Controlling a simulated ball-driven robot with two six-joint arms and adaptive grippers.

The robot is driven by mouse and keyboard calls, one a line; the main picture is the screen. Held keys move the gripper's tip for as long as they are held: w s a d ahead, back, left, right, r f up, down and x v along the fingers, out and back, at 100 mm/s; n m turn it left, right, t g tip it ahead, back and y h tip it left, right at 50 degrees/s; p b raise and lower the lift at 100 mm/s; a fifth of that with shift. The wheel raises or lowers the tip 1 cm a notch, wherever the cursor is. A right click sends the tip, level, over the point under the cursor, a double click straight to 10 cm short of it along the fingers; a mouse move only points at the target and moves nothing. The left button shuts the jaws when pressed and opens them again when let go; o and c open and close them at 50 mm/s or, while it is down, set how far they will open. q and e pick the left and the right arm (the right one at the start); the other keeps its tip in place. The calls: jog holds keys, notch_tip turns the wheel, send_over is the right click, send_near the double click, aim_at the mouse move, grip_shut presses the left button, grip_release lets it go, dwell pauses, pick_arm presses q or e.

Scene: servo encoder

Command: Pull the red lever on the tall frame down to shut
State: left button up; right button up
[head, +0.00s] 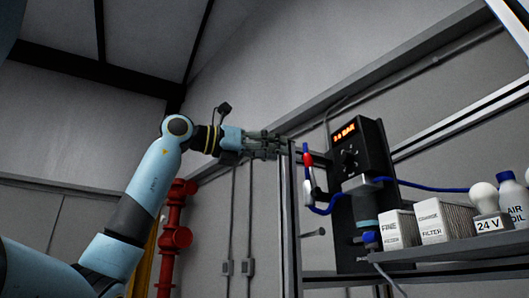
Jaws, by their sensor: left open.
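The tall frame (290,225) is a grey metal upright right of centre, with a dark panel behind it. A small red part (308,159), which looks like the lever, sits just right of the upright's top, with blue hose above and below it. My left gripper (277,147) reaches in from the left, fingers open and pointing right. Its tips are close to the top of the upright, a little left of the red part. I cannot tell whether they touch anything. The lever's exact shape is too small to make out. My right gripper is out of view.
A black unit with a red display (344,132) stands behind the frame. A shelf (440,251) at right holds filter boxes (447,220), a 24 V bulb item (487,212) and an air oil bottle (513,198). A red pipe (175,237) stands at the back left.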

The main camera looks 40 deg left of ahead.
aim_at(304, 159)
pick_arm(q)
jog(key=shift+n+y, duration=0.3)
jog(key=shift+y, duration=0.3)
jog(key=p+x, duration=0.1)
jog(key=x, duration=0.2)
jog(key=p+x, duration=0.1)
jog(key=x, duration=0.3)
jog(key=a+p+x, duration=0.1)
jog(key=x, duration=0.2)
jog(key=shift+w+r, duration=0.3)
jog(key=shift+w, duration=0.2)
jog(key=c, duration=0.5)
